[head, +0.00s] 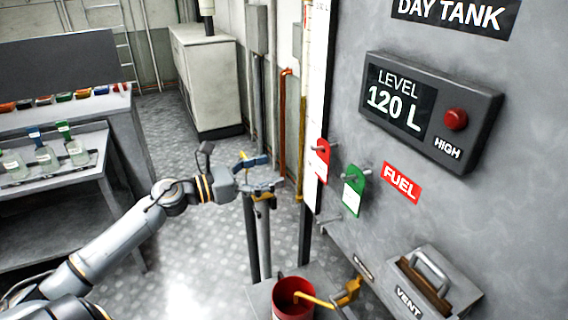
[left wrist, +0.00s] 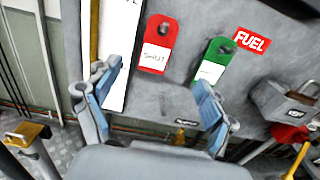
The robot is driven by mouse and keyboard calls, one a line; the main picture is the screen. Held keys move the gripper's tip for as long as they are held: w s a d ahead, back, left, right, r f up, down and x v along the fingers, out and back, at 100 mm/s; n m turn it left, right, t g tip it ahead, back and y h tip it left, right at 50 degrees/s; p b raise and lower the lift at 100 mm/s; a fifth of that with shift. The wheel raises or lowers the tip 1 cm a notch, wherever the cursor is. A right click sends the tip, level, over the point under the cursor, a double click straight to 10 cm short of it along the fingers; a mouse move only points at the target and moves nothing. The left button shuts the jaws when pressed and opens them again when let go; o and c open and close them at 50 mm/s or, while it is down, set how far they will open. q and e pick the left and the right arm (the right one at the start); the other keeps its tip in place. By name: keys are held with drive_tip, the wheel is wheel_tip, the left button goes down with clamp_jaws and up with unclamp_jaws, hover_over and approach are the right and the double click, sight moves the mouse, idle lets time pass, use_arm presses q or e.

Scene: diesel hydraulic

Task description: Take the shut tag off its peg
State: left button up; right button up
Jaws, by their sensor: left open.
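The shut tag is a red tag (head: 320,161) with a white label, hanging on a peg on the grey day tank panel. In the left wrist view the red tag (left wrist: 157,48) reads "SHUT" and hangs ahead of the fingers, between their lines. A green tag (head: 353,190) hangs on the peg to its right; it also shows in the left wrist view (left wrist: 211,66), partly behind the right finger. My left gripper (head: 268,180) is open and empty, left of the red tag and apart from it; its blue-padded fingers show in the left wrist view (left wrist: 156,92). My right gripper is not in view.
A level display (head: 402,106) with a red button juts out from the panel. A vent box (head: 432,280) with a handle, a yellow valve handle (head: 347,292) and a red bucket (head: 293,300) are below. Vertical pipes stand behind my gripper. A bench with bottles is at left.

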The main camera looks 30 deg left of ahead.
sight(322, 156)
use_arm(q)
drive_tip(key=p+x, duration=0.5)
drive_tip(key=x, duration=0.7)
drive_tip(key=shift+w+r, duration=0.15)
drive_tip(key=shift+w, duration=0.25)
drive_tip(key=shift+w+d+p, duration=0.25)
drive_tip(key=shift+w+p, duration=0.05)
drive_tip(key=c, duration=1.2)
